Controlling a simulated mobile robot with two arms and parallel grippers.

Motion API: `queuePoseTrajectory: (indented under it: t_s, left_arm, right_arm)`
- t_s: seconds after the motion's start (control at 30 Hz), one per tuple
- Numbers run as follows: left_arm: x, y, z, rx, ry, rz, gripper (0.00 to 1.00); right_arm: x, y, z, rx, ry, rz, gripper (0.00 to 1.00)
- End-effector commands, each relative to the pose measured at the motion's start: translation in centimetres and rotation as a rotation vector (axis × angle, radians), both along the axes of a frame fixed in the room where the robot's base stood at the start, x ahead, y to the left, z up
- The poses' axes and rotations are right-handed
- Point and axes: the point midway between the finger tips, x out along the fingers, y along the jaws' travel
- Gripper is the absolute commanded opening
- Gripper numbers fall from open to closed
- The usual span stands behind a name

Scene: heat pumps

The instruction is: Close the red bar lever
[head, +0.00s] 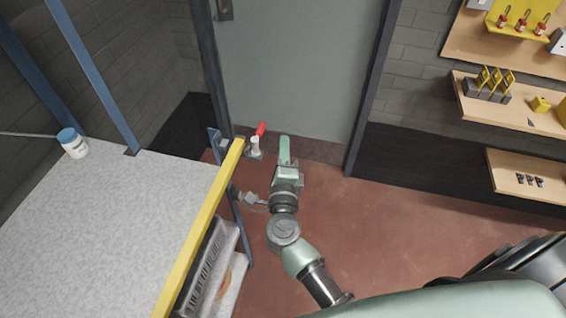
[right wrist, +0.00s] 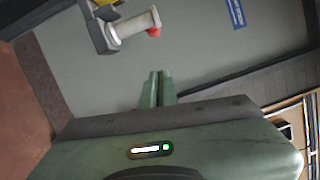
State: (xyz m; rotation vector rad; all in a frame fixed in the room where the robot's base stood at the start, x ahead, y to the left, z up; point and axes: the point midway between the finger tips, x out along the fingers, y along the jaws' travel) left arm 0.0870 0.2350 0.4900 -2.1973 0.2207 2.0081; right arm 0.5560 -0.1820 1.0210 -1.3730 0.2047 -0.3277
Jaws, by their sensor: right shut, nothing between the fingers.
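The red bar lever (head: 261,129) sticks up, slightly tilted, from a white valve body (head: 255,146) by the far end of the yellow table edge. In the right wrist view a red end (right wrist: 154,31) shows at the tip of the white cylinder (right wrist: 131,27). My right gripper (head: 285,147) is shut and empty, just right of the valve and apart from it in the picture. Its fingers (right wrist: 157,88) are together in the right wrist view, below the red end. My left gripper is not in view.
A grey worktop (head: 90,240) with a yellow edge (head: 205,220) fills the left, with a white jar with a blue lid (head: 72,142) on it. A door (head: 295,70) stands behind the valve. Shelves (head: 510,105) hang at right. The red-brown floor (head: 400,220) is open.

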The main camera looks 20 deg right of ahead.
Motion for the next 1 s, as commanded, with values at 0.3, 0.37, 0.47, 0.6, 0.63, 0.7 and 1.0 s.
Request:
queuePoseTrajectory:
  t_s: [0.3,0.37,0.47,0.6,0.63,0.7,1.0]
  left_arm:
    - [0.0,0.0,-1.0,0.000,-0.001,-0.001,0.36]
    - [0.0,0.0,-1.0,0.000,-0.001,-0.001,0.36]
    - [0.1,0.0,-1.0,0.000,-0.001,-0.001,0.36]
    - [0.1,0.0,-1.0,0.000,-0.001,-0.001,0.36]
    - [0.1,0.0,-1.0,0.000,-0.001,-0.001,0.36]
    - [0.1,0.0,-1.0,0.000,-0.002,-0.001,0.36]
    - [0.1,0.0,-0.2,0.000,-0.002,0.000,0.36]
  right_arm:
    - [2.3,2.9,0.6,0.001,0.000,0.000,0.00]
    - [2.4,3.1,0.7,0.001,0.000,0.000,0.00]
    - [2.4,3.2,0.8,0.000,0.000,0.000,0.00]
    - [2.4,3.2,0.8,0.000,0.001,0.000,0.00]
    - [2.4,3.2,0.8,0.000,0.001,-0.001,0.00]
    - [2.4,3.2,0.8,0.000,0.001,0.000,0.00]
    - [2.5,3.1,0.9,-0.002,0.002,0.047,0.00]
